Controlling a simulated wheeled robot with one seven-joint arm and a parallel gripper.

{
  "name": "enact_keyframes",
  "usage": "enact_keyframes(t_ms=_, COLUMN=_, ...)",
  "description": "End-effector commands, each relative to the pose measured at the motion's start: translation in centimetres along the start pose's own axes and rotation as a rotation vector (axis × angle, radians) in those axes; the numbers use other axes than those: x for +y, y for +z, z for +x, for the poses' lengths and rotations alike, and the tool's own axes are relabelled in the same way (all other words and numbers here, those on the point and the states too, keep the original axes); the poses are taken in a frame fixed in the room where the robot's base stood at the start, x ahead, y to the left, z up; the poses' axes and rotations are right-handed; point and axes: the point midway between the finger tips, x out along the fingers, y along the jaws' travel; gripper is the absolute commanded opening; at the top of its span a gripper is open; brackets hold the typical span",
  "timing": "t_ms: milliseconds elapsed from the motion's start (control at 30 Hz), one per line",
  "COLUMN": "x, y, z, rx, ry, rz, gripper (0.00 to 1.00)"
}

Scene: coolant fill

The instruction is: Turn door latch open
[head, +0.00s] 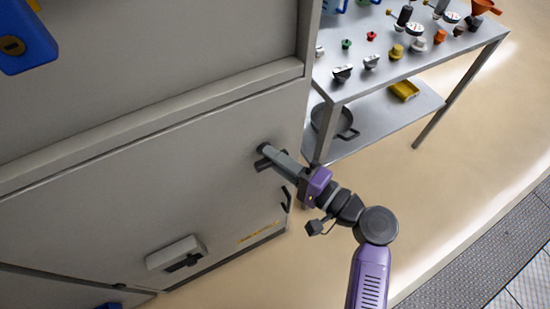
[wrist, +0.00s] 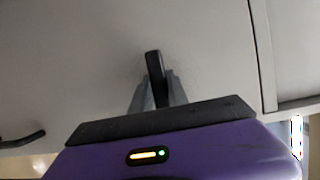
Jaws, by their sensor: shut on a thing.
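The grey cabinet door (head: 140,190) fills the left of the head view and looks closed. The door latch (head: 263,147) is a small dark handle near the door's upper right corner. In the wrist view the latch (wrist: 152,62) is a black bar standing nearly upright, leaning slightly. My gripper (head: 275,158) reaches it from the right. In the wrist view my gripper (wrist: 158,80) has one grey finger on each side of the latch and is shut on it. The latch's lower part is hidden between the fingers.
A dark pull handle (head: 286,198) is at the door's right edge. A light grey box fitting (head: 176,253) sits low on the door. A metal table (head: 415,70) with several caps and fittings stands at the right; a pan (head: 330,121) is on its lower shelf. Floor right of my arm is clear.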

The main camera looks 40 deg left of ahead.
Motion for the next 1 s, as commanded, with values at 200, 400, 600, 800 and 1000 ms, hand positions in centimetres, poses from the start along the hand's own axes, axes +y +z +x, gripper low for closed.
enact_keyframes(t_ms=200, x=-0.03, y=-0.10, z=0.07, rx=0.003, ry=-0.011, rz=0.025, gripper=0.00)
enact_keyframes(t_ms=400, x=-0.05, y=-0.10, z=0.07, rx=0.003, ry=-0.012, rz=0.028, gripper=0.00)
enact_keyframes(t_ms=600, x=-0.05, y=-0.09, z=0.07, rx=0.003, ry=-0.012, rz=0.027, gripper=0.28)
enact_keyframes(t_ms=800, x=-0.01, y=-0.05, z=0.05, rx=0.002, ry=-0.011, rz=0.027, gripper=0.42)
enact_keyframes(t_ms=1000, x=0.02, y=-0.05, z=-0.10, rx=0.002, ry=-0.011, rz=0.026, gripper=0.42)
